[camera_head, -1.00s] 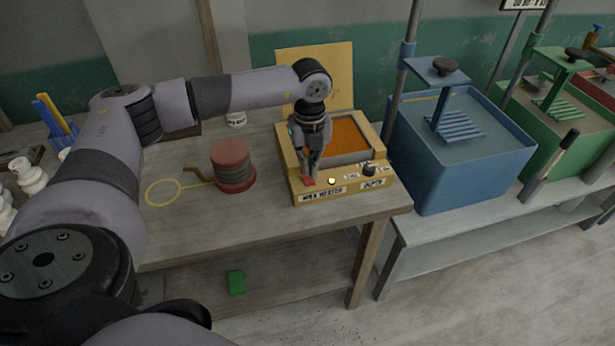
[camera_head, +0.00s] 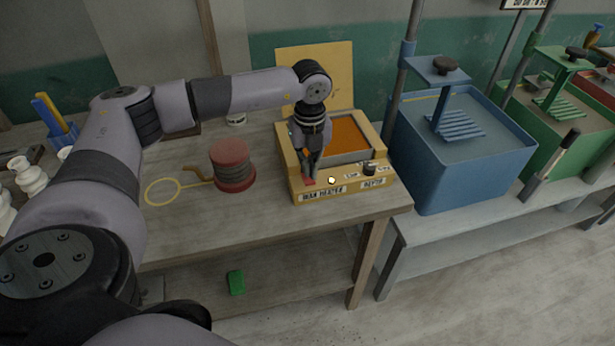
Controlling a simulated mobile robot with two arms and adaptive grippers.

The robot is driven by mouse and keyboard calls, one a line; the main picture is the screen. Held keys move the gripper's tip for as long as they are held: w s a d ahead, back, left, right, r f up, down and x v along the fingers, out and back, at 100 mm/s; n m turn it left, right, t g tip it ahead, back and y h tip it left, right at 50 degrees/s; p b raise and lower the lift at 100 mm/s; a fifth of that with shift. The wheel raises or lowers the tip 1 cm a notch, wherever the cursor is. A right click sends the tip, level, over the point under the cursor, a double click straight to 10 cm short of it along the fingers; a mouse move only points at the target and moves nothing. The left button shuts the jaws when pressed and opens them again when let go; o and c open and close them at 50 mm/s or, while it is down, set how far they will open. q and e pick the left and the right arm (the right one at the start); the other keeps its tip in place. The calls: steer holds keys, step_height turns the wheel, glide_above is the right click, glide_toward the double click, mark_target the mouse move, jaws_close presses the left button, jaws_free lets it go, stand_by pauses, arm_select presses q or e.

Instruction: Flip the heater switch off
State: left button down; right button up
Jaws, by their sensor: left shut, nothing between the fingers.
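The wax heater (camera_head: 297,190) is a yellow box with an orange wax-filled basin on top and a raised lid behind. Its small red switch (camera_head: 309,182) is on the front left of its sloped panel, partly hidden by my fingers. A small round lamp (camera_head: 331,180) to the right of the switch looks pale white. My left gripper (camera_head: 309,176) is shut and empty, pointing down with its tips at the switch. They look to be touching it, but the exact contact is hard to tell. My right gripper is not in view.
A dark knob (camera_head: 369,168) is on the panel's right. A red spool (camera_head: 233,166) with a yellow loop lies left on the table (camera_head: 215,225). Blue (camera_head: 465,165) and green tanks stand to the right. A green block (camera_head: 236,282) is on the lower shelf.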

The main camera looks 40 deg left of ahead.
mark_target(309, 180)
arm_select(q)
steer(key=shift+s+f+b, duration=0.1)
steer(key=shift+f+b, duration=0.8)
steer(key=shift+f, duration=0.45)
stand_by(0.4)
steer(key=shift+r+p, duration=0.65)
steer(key=shift+r, duration=0.15)
steer(key=shift+r+p, duration=1.65)
steer(key=shift+r, duration=1.1)
